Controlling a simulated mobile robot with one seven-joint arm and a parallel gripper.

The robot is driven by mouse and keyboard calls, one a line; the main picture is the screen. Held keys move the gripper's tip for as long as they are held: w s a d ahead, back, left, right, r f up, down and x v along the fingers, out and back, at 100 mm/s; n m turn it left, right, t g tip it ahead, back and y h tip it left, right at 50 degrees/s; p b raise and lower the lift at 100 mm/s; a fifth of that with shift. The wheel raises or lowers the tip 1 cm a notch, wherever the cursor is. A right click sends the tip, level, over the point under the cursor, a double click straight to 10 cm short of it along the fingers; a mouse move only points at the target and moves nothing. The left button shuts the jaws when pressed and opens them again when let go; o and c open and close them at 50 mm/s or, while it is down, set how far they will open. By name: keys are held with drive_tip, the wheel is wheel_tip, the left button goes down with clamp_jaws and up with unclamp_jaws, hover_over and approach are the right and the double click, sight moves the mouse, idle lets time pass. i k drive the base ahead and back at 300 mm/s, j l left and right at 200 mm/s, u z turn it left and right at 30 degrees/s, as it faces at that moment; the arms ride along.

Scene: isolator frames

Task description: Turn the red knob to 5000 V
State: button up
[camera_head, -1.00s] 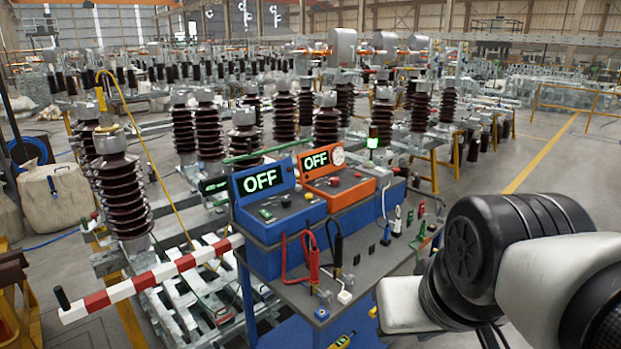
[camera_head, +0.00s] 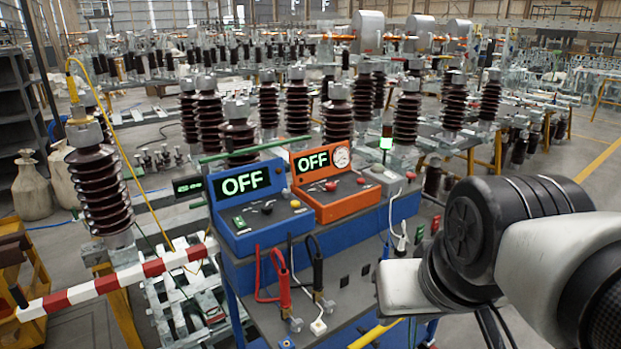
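An orange instrument box (camera_head: 345,207) with a lit green "OFF" display (camera_head: 312,161) and a round dial gauge (camera_head: 342,157) stands on a blue base. Two small red controls show on its sloped panel, a left red knob (camera_head: 331,186) and a right red knob (camera_head: 361,181); their markings are too small to read. A blue instrument box (camera_head: 262,238) beside it on the left also reads "OFF" and has a dark knob (camera_head: 267,208). My arm fills the lower right, apart from the boxes in the picture. My gripper's fingertips do not show.
Red and black cable plugs (camera_head: 284,291) stand on the grey bench top (camera_head: 350,290) in front of the boxes. A red-and-white striped bar (camera_head: 105,284) crosses at left. Tall brown insulators (camera_head: 100,190) stand behind and left.

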sight(330, 188)
drive_tip(key=i+l+u, duration=0.1)
drive_tip(key=l, duration=0.25)
drive_tip(key=i+l+u, duration=0.1)
drive_tip(key=i+l, duration=0.15)
drive_tip(key=l, duration=0.15)
drive_tip(key=i+l+u, duration=0.1)
drive_tip(key=l, duration=0.3)
drive_tip(key=i+l, duration=0.2)
drive_tip(key=l, duration=0.2)
drive_tip(key=i+l+u, duration=0.15)
drive_tip(key=l, duration=0.25)
drive_tip(key=i+l+u, duration=0.1)
drive_tip(key=l, duration=0.3)
